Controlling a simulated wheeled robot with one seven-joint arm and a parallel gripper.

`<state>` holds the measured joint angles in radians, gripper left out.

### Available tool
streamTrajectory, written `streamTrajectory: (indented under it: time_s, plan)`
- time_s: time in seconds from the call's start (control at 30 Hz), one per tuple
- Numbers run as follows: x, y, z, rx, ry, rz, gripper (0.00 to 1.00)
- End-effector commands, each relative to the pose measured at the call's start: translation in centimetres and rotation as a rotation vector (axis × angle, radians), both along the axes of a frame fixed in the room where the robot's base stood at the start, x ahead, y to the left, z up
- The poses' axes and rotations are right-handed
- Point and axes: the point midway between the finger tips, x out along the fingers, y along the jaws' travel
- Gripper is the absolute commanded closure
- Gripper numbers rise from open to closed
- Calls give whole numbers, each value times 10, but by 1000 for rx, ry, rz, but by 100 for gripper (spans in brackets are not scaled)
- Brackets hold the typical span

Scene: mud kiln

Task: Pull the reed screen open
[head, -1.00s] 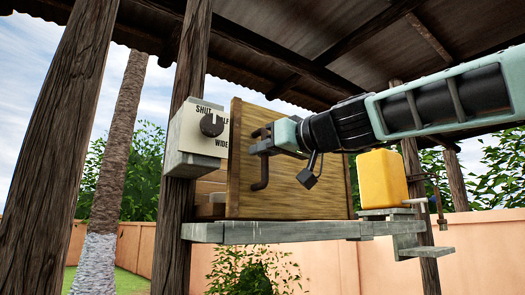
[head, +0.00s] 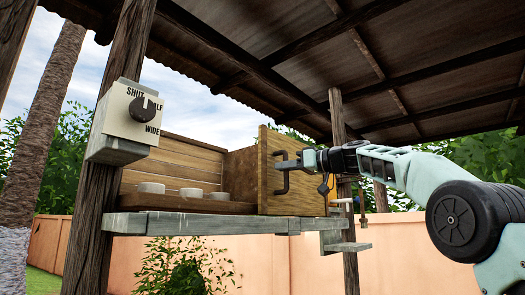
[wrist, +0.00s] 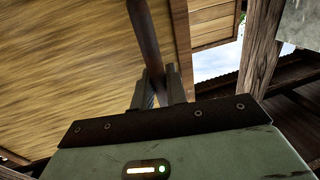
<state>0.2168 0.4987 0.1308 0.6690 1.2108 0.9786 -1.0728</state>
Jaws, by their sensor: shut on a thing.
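The screen (head: 292,196) is a flat wood-grained panel in the head view, standing upright at the right part of a raised grey shelf. Its dark bar handle (head: 279,184) is on the face towards me. My gripper (head: 293,163) is shut on this handle, reaching in from the right. In the wrist view the two fingertips (wrist: 160,82) close around the dark handle bar (wrist: 143,30), with the screen's face (wrist: 75,70) behind it. Left of the screen the wooden compartment (head: 180,163) is uncovered, with a few pale round pieces (head: 190,192) inside.
A grey box with a dial (head: 145,108), marked SHUT and WIDE, is fixed to the post (head: 92,215) at left. Another post (head: 343,130) stands behind my arm. The grey shelf (head: 200,223) juts out under the compartment. Roof beams run overhead.

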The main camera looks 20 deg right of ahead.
Motion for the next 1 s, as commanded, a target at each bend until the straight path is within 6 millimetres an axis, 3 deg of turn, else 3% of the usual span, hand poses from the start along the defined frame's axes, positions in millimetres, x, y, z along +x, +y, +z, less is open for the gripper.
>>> streamTrajectory:
  time_s: [0.1, 0.33, 0.57, 0.93, 0.97, 1.0]
  plan:
    - [20, -30, 8, 2, 2, -5, 100]
    - [41, -61, 5, 1, 1, -3, 100]
    - [49, -72, 2, 0, -1, 0, 100]
    - [50, -73, 1, 0, -3, 0, 100]
    - [50, -73, 2, 0, -3, 0, 80]
    - [50, -73, 1, 1, -2, 1, 69]
